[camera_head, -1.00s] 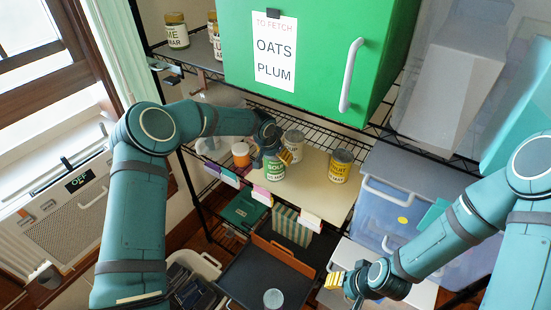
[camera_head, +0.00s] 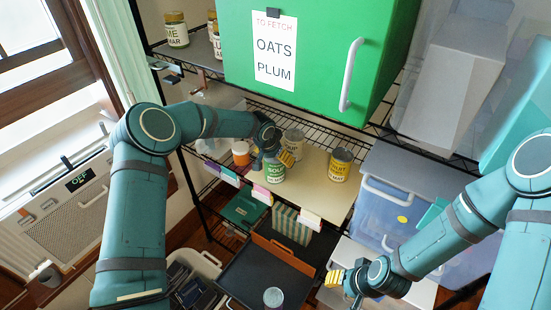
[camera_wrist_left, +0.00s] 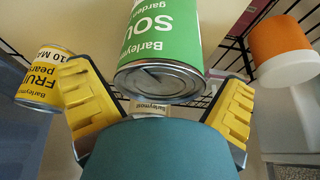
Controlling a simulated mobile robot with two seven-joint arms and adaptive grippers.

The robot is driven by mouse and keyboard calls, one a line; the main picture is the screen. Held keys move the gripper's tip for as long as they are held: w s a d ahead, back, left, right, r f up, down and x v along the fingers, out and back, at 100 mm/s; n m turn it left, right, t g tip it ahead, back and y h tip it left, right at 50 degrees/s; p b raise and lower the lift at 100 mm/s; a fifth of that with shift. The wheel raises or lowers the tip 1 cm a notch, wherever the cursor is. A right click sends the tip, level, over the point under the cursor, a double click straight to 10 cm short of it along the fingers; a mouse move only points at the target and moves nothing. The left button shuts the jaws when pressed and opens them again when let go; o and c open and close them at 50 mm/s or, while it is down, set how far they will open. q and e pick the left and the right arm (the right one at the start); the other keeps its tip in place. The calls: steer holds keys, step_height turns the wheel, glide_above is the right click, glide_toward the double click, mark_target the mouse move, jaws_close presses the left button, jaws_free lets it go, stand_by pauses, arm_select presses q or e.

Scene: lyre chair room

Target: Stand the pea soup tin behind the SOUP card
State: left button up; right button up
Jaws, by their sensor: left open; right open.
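A tin with a green label reading SOUP (camera_head: 275,173) stands on the cream shelf board (camera_head: 312,190), near its front edge. In the left wrist view the same tin (camera_wrist_left: 162,45) shows the words "SOU" and "garden", with its metal end facing the camera. My left gripper (camera_head: 280,157) is at this tin; in the left wrist view its yellow fingers (camera_wrist_left: 165,105) are spread on either side with gaps, not clamped. My right gripper (camera_head: 336,279) is open and empty, low at the front. Small cards hang along the shelf edge (camera_head: 262,194); their words are unreadable.
A yellow FRUIT tin (camera_head: 340,165) stands right of the green tin, and a pale tin (camera_head: 293,141) behind it. An orange-lidded container (camera_head: 240,154) is at left. A dark tray (camera_head: 262,280) lies below.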

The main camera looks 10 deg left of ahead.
arm_select(q)
steer(key=v, duration=0.6)
steer(key=shift+s+r, duration=0.2)
steer(key=shift+r, duration=0.1)
steer(key=s+d+f+n+g+h, duration=0.1)
steer(key=s+d+f+h, duration=0.1)
steer(key=s+d+f, duration=0.45)
steer(key=s+d+f+g+h, duration=0.1)
steer(key=s+f, duration=0.3)
steer(key=s, duration=0.5)
steer(key=s+a+f+n, duration=0.1)
steer(key=s+f+n, duration=0.1)
steer(key=s, duration=0.6)
steer(key=s+a+f+n, duration=0.2)
steer(key=s+f+n, duration=0.1)
steer(key=s, duration=0.6)
steer(key=shift+s+y, duration=0.25)
steer(key=shift+y, duration=0.15)
steer(key=shift+s, duration=0.1)
